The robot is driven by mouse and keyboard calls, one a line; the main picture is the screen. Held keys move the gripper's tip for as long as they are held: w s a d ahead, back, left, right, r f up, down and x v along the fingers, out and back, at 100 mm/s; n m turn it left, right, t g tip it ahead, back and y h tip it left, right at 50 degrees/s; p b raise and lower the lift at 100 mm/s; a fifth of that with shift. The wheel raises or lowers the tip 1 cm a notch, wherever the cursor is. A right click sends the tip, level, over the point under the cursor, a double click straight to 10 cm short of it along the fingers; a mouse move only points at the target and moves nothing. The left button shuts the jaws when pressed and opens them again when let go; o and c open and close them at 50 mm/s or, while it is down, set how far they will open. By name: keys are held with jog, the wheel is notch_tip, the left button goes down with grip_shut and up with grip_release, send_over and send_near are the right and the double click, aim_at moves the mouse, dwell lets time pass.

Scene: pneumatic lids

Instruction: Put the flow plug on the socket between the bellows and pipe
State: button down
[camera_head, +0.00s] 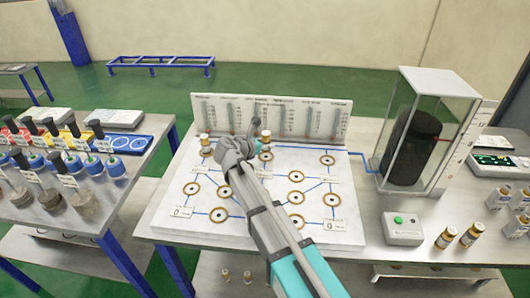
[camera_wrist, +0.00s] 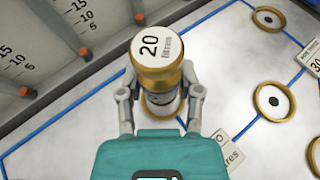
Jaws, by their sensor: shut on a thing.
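My gripper (camera_wrist: 162,98) is shut on a gold flow plug (camera_wrist: 160,78) with a white top marked 20, its fingers on either side. The plug's lower end is hidden by my gripper, so I cannot tell whether it touches the board. In the head view my arm covers part of the white board (camera_head: 165,222), which has several ringed sockets joined by blue lines. A right-hand socket (camera_head: 327,160) is empty. The black bellows (camera_head: 412,146) stands in a clear case, with a blue line running to the board. The socket labels are too small to read.
A gold-and-white plug (camera_head: 205,140) stands at the board's back left. An upright gauge panel (camera_head: 335,122) borders the back. Two more plugs (camera_head: 447,237) stand at right near a green-button box (camera_head: 403,229). A second table (camera_head: 75,217) with bottles is at left.

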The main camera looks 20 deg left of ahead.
jog(key=shift+f+b, duration=1.05)
jog(key=shift+f, duration=0.3)
jog(key=shift+f, duration=0.1)
jog(key=shift+c, duration=1.3)
grip_release()
jog(key=shift+r, duration=0.2)
jog(key=p+v, duration=0.4)
jog(key=v, duration=0.6)
jog(key=shift+s+a+r, duration=0.1)
jog(key=shift+s+r, duration=0.05)
jog(key=shift+s, duration=0.15)
jog(key=shift+s+a+r+p, duration=0.2)
jog(key=shift+s+a+p, duration=0.1)
jog(key=shift+s, duration=0.3)
